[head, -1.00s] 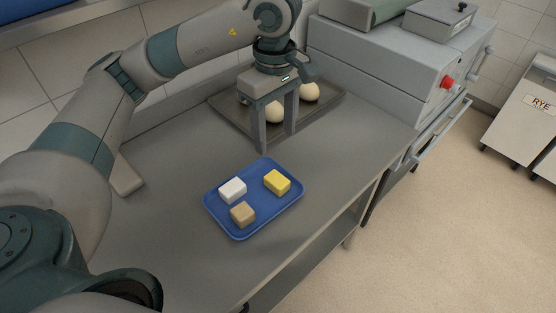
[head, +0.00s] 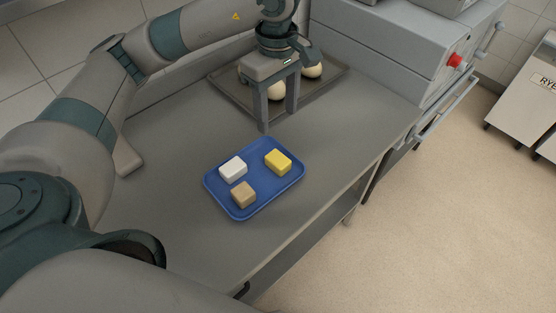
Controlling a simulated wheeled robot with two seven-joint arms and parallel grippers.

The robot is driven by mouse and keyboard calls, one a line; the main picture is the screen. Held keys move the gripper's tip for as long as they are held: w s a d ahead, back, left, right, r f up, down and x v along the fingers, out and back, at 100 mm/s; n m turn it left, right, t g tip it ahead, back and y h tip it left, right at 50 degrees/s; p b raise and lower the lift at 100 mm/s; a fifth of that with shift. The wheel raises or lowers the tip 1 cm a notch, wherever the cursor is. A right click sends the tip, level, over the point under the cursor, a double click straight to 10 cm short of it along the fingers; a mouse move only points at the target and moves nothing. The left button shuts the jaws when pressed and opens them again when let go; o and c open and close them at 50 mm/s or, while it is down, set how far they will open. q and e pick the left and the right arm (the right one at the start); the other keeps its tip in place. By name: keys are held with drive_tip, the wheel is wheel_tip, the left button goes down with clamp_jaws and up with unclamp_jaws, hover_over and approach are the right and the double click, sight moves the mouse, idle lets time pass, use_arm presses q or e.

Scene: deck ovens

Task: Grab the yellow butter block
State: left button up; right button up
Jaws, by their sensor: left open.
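The yellow butter block (head: 278,160) lies at the right side of a blue tray (head: 243,208) on the grey worktop. A white block (head: 233,168) and a tan block (head: 243,194) lie on the same tray, apart from the yellow one. My left gripper (head: 277,122) is open and empty, its fingers pointing down above the worktop, just behind the tray. It is apart from the yellow block. My right gripper is not in view.
A dark baking tray (head: 318,88) with round dough balls (head: 312,70) sits behind my left gripper. A grey oven (head: 400,50) with a red knob stands at the back right. The worktop (head: 170,215) is bare left of the blue tray. A bin marked RYE (head: 530,95) stands far right.

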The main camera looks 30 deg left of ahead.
use_arm(q)
drive_tip(key=p, duration=0.3)
hover_over(277, 157)
drive_tip(key=f, duration=1)
drive_tip(key=shift+s+d, duration=0.2)
drive_tip(key=shift+s, duration=0.15)
drive_tip(key=shift+r, duration=0.1)
drive_tip(key=shift+w+f, duration=0.1)
drive_tip(key=shift+f, duration=0.3)
drive_tip(key=f+p, duration=0.1)
drive_tip(key=f, duration=0.1)
drive_tip(key=f+p, duration=0.1)
drive_tip(key=shift+w+a+f+p, duration=0.15)
drive_tip(key=shift+a+f+p, duration=0.05)
drive_tip(key=shift+f+p, duration=0.15)
drive_tip(key=shift+f, duration=0.4)
drive_tip(key=c, duration=1.2)
drive_tip(key=shift+o, duration=0.2)
